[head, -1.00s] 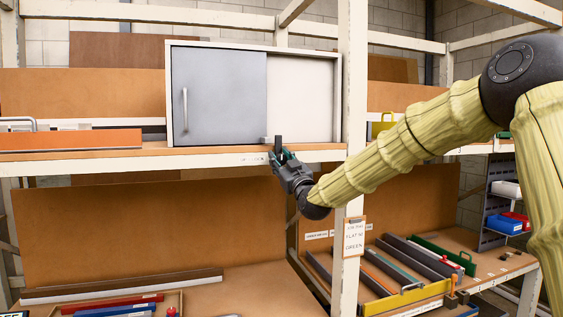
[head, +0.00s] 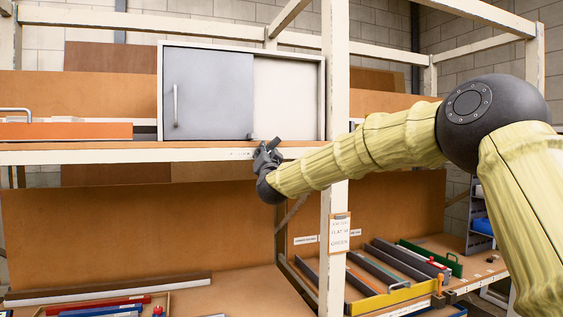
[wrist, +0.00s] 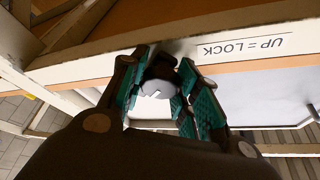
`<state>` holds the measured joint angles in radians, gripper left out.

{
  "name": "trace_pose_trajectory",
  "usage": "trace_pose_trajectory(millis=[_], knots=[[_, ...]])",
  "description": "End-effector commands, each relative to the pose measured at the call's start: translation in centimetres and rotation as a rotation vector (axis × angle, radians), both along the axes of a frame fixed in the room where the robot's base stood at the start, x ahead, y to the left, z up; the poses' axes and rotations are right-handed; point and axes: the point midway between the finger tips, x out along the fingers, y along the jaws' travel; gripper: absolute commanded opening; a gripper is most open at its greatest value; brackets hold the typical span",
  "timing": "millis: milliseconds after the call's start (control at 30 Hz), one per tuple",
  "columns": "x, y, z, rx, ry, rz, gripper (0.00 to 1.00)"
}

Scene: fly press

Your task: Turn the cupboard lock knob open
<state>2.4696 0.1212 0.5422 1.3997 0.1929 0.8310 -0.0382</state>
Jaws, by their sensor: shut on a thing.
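The cupboard (head: 209,94) stands on the upper shelf, with a grey sliding door at left and a pale panel at right. My gripper (head: 267,149) is at the shelf's front edge by the knob. In the wrist view my gripper (wrist: 160,88) has its teal-padded fingers shut around a round grey knob (wrist: 158,87) with a light face. The fingers hide its sides, and its turn angle is hard to tell. A label (wrist: 240,47) beside it reads "UP = LOCK".
The shelf's front beam (head: 90,157) runs just below the cupboard. A white upright post (head: 334,110) stands close to my arm at right. An orange bin (head: 66,131) sits at left on the shelf. Trays of bars and tools (head: 395,270) lie on the bench below.

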Motion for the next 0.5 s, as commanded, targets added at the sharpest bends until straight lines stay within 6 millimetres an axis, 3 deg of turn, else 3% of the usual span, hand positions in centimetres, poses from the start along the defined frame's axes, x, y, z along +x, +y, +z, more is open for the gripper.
trace_pose_trajectory(millis=[500], knots=[[0.03, 0.01, 0.07, 0.458, 0.129, 0.001, 0.0]])
